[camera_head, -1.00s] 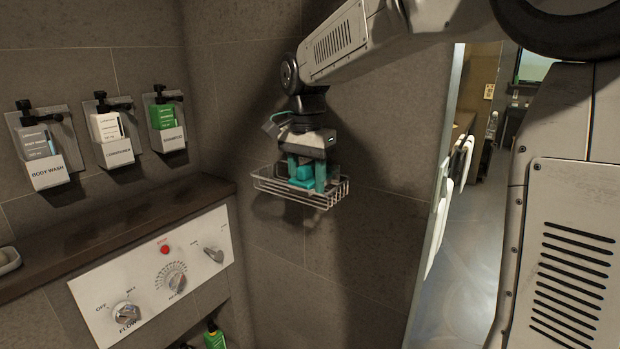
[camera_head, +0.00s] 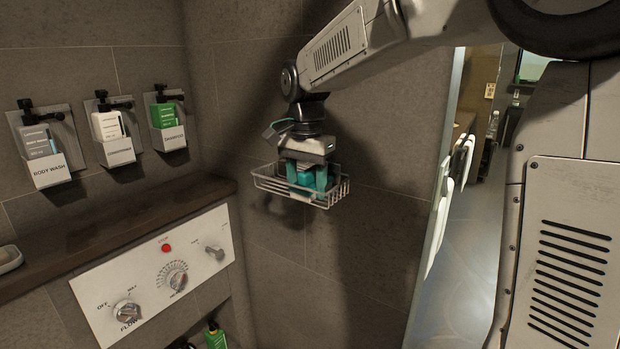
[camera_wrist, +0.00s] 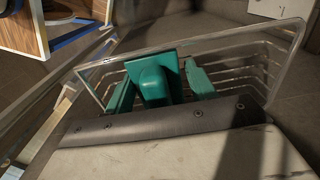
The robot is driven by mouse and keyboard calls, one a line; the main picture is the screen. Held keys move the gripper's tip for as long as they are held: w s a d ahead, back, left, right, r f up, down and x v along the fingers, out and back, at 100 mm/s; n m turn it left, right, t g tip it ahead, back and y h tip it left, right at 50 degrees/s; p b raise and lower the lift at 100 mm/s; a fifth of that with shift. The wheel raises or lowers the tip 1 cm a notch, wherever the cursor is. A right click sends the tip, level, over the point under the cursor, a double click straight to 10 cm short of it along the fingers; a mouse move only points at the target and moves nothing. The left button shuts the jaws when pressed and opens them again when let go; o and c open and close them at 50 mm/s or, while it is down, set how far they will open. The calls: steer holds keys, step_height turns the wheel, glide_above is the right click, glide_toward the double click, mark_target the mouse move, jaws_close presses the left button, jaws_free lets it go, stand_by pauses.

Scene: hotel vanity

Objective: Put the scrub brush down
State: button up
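The scrub brush (camera_wrist: 153,82) is teal, with a flat plate and a raised grip. It sits inside the wire basket (camera_head: 268,187) on the tiled wall; it also shows in the head view (camera_head: 303,179). My gripper (camera_head: 307,184) points down into the basket, its teal fingers on either side of the brush. In the wrist view my gripper (camera_wrist: 160,86) has its fingers apart, with a clear gap between the brush grip and the right finger. The left finger is close to the brush. The brush's underside and its contact with the basket floor are hidden.
A dark shelf (camera_head: 110,228) and a white control panel (camera_head: 155,277) are on the left, below several wall dispensers (camera_head: 110,135). A green-labelled bottle (camera_head: 214,337) stands below the panel. The basket's wire rim surrounds my fingers closely. A doorway opens at right.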

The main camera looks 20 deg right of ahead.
mark_target(307, 170)
steer(key=shift+s+d+f, duration=0.15)
steer(key=shift+s+f, duration=0.1)
steer(key=shift+f, duration=0.2)
steer(key=shift+r, duration=0.35)
step_height(307, 170, up, 13)
steer(key=shift+f, duration=0.2)
steer(key=s+d+f+n, duration=0.1)
steer(key=s+f+n, duration=0.2)
steer(key=s+f, duration=0.3)
steer(key=s+d+f+n, duration=0.1)
steer(key=s+f+n, duration=0.3)
steer(key=s, duration=0.9)
steer(key=s+d+f+n+t, duration=0.1)
steer(key=s+f+n, duration=0.3)
steer(key=s+f, duration=0.3)
steer(key=s, duration=0.2)
steer(key=shift+s+d+f, duration=0.25)
steer(key=shift+s+f, duration=0.05)
steer(key=shift+f, duration=0.1)
